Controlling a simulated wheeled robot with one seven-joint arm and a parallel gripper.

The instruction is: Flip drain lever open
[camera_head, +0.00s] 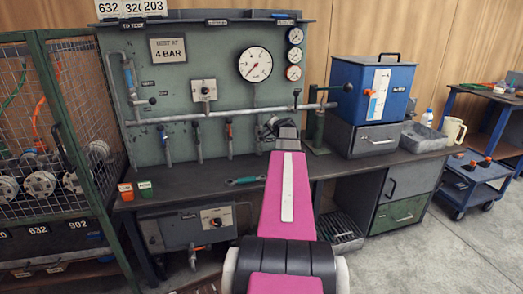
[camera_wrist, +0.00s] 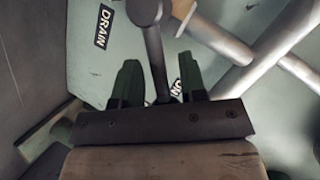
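In the wrist view, a dark lever (camera_wrist: 154,50) with a round hub at its top comes down between the two green fingers of my gripper (camera_wrist: 158,62). The fingers are apart, one on each side of the lever, with small gaps showing. A black DRAIN label (camera_wrist: 104,26) is on the panel to the left of the lever's hub. In the head view, my gripper (camera_head: 272,126) is at the lower right of the green test panel, near the end of the horizontal pipe. The drain lever is not clearly seen there, as my arm and gripper cover that area.
The green panel (camera_head: 180,95) carries gauges, a pipe (camera_head: 232,113) and several hanging levers. A dark bench (camera_head: 200,178) runs below it, with a green-handled tool (camera_head: 245,180) on it. A blue tank (camera_head: 372,90) stands right. A mesh cage (camera_head: 75,130) stands left.

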